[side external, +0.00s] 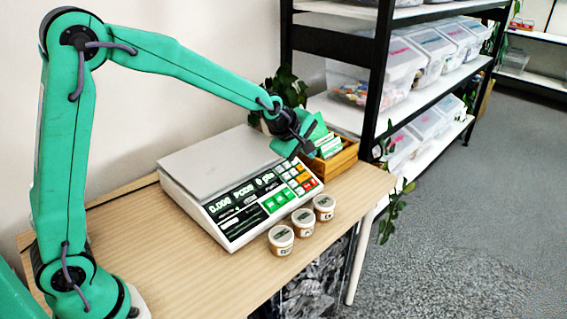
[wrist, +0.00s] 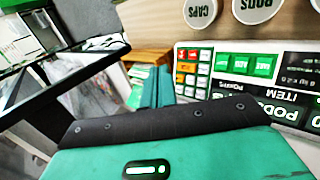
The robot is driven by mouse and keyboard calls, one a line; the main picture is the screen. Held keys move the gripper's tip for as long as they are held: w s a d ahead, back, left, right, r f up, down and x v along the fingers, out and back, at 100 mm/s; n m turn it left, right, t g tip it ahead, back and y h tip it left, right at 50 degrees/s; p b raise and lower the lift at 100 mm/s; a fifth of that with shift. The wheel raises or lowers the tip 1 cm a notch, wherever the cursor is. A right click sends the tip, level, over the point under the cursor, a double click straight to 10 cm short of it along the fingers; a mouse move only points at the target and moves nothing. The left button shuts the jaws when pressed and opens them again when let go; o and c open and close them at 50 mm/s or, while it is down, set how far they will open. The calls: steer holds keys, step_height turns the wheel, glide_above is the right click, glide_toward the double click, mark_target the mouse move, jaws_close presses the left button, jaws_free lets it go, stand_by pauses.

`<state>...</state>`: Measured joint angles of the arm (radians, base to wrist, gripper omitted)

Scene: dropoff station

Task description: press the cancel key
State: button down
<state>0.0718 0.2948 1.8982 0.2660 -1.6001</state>
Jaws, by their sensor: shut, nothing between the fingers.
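A counting scale (side external: 215,165) with a grey plate stands on the wooden table. Its sloped front has dark displays and a keypad (side external: 290,187) of white, green, orange and red keys. The keypad also shows in the wrist view (wrist: 192,70), upside down. The key labels are too small to read, so I cannot tell which key is cancel. My gripper (side external: 308,151) is shut and empty, above and behind the keypad near the scale's right end. In the wrist view its teal fingers (wrist: 157,88) are beside the keypad's left edge, apart from the keys.
Three lidded jars (side external: 303,222) stand in a row along the scale's front. A wooden box (side external: 340,160) with green and white packets is right of the scale, close to my gripper. A black-framed shelf with clear bins (side external: 376,70) stands behind. Bare tabletop lies left of the jars.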

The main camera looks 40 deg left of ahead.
steer(key=shift+w+d+f+n, duration=0.25)
steer(key=shift+w+f+n, duration=0.35)
steer(key=shift+w+f, duration=0.4)
steer(key=shift+w+d+f+n, duration=0.2)
steer(key=shift+w+f+n, duration=0.4)
steer(key=shift+w+f, duration=0.35)
steer(key=shift+a+f, duration=0.6)
steer(key=shift+f, duration=0.7)
steer(key=shift+a+f, duration=0.6)
steer(key=shift+f, duration=0.75)
steer(key=shift+a+f, duration=0.6)
steer(key=shift+f, duration=0.7)
steer(key=shift+a+f+y, duration=0.3)
steer(key=shift+a+f, duration=0.05)
steer(key=shift+f, duration=0.4)
steer(key=shift+r, duration=0.1)
steer(key=shift+d+r, duration=0.35)
steer(key=shift+r, duration=0.3)
steer(key=shift+d+r, duration=0.35)
steer(key=shift+r, duration=0.4)
steer(key=shift+d+r, duration=0.3)
steer(key=shift+r, duration=0.5)
steer(key=shift+d+r, duration=0.35)
steer(key=shift+r, duration=0.4)
